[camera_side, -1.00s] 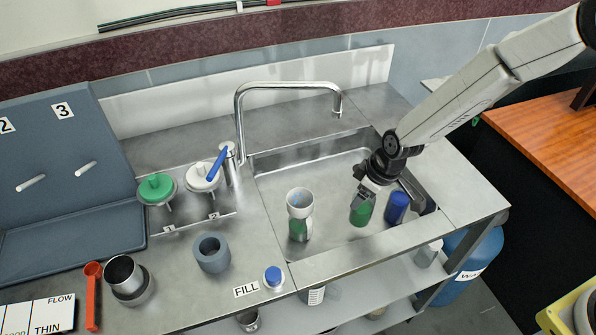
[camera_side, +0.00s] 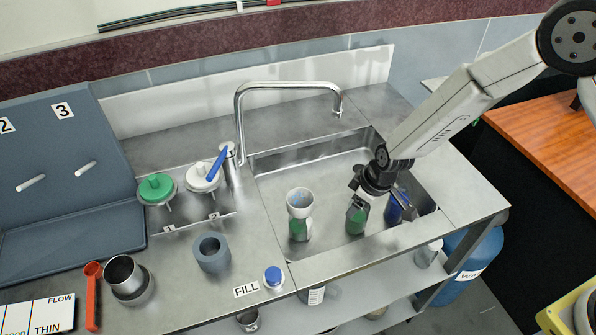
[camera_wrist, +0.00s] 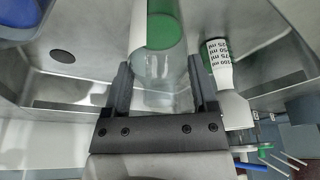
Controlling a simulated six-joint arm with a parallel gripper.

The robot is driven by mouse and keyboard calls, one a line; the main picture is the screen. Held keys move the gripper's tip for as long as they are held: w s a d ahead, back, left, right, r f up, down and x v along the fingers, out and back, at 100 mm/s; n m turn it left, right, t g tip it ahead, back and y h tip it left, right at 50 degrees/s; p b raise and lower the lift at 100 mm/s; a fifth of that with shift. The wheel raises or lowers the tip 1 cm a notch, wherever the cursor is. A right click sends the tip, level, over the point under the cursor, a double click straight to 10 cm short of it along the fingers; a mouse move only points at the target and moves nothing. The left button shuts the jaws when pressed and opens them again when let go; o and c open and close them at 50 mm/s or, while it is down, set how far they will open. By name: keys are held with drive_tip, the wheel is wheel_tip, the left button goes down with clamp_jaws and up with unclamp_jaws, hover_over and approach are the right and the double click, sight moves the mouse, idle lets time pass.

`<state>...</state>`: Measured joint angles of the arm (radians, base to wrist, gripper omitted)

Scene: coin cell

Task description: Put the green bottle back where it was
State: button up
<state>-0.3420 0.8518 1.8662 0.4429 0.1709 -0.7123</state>
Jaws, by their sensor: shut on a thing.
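My gripper (camera_side: 358,202) is shut on the green bottle from above. In the wrist view, the bottle's clear body and green part (camera_wrist: 163,32) lie between the two fingers of my gripper (camera_wrist: 160,88). I cannot tell whether its base touches the sink floor. My gripper partly hides the bottle's top.
The sink's front rim (camera_side: 365,246) is close to the held bottle. A faucet (camera_side: 238,110) arches over the back left. Bare basin floor lies behind the bottles.

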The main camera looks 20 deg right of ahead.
drive_tip(key=shift+f, duration=0.1)
drive_tip(key=o, duration=1.3)
drive_tip(key=shift+v, duration=6.15)
drive_tip(key=s+d+r+m, duration=0.1)
drive_tip(key=s+d+m, duration=0.1)
drive_tip(key=s+d, duration=0.2)
drive_tip(key=s+d+r+m+h, duration=0.1)
drive_tip(key=s+d+m, duration=0.1)
drive_tip(key=s+d, duration=0.2)
drive_tip(key=s+d+r+m, duration=0.2)
drive_tip(key=s+d+m, duration=0.1)
drive_tip(key=s+d, duration=0.2)
drive_tip(key=shift+d+h, duration=0.4)
drive_tip(key=shift+d, duration=0.65)
